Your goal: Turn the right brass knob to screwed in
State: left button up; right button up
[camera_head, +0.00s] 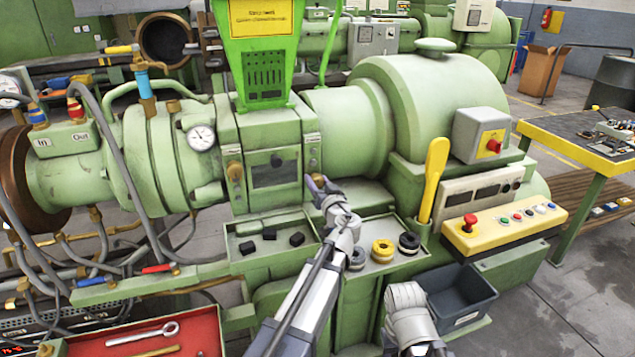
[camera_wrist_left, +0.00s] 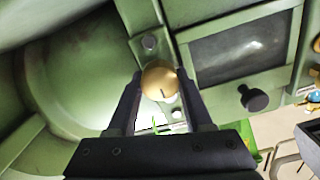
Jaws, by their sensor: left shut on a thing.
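The right brass knob (camera_wrist_left: 158,82) is a round, brass-coloured knob with a dark slot on its face, on the green extruder. In the left wrist view it sits between the two dark fingers of my left gripper (camera_wrist_left: 160,95), which is shut on it. In the head view my left gripper (camera_head: 318,185) reaches up to the panel just right of the dark window, and its fingers mostly cover the knob. The left brass knob (camera_head: 235,171) is on the other side of that window. My right gripper is not in view; only part of my right arm shows at the bottom.
Below the panel a green tray (camera_head: 240,268) holds several small black blocks, with black and yellow rings to its right. A yellow lever (camera_head: 435,178) and a yellow control box (camera_head: 505,228) stand right. A dark bin (camera_head: 455,298) is below; a red tray (camera_head: 195,335) is lower left.

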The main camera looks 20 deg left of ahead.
pick_arm(q)
grip_shut()
